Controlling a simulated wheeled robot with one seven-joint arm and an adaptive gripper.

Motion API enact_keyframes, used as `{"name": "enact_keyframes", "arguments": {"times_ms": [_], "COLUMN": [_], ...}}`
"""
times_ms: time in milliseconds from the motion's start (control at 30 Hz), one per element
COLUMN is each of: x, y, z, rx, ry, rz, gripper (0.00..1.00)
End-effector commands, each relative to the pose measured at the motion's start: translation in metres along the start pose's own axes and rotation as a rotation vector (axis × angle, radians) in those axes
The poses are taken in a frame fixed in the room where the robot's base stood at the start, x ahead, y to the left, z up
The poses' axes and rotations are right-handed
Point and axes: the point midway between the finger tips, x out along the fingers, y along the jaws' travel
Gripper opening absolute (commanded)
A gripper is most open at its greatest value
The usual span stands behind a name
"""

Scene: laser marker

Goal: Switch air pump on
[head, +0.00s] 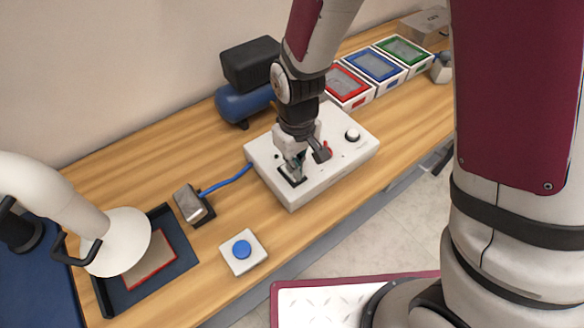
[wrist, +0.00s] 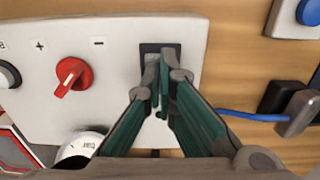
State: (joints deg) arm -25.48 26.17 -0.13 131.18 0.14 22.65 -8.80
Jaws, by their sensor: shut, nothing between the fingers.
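A white control box (head: 335,177) stands on the wooden bench and also fills much of the wrist view (wrist: 105,115). A black switch (head: 293,178) is set in its top near the left end; in the wrist view the switch (wrist: 160,48) is partly hidden behind my fingers. My gripper (head: 291,167) points down at the switch with its fingers shut and empty. In the wrist view the fingertips (wrist: 162,85) overlap the switch; I cannot tell whether they touch it or which way it is tipped. A blue and black air pump (head: 243,101) stands behind the box.
A red knob (wrist: 72,76) and a white dial (head: 352,135) are on the box. A blue push button (head: 242,250) and a grey nozzle (head: 189,203) with a blue hose are nearby. Red, blue and green framed trays (head: 374,65) stand at the back right.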

Motion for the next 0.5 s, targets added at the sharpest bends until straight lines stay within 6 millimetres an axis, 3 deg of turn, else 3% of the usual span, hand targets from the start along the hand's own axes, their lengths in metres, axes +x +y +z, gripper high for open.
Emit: {"name": "enact_keyframes", "arguments": {"times_ms": [500], "x": [0.0075], "y": [-0.0001], "z": [-0.0001], "rx": [-0.001], "ry": [0.0], "rz": [0.0], "gripper": [0.0]}}
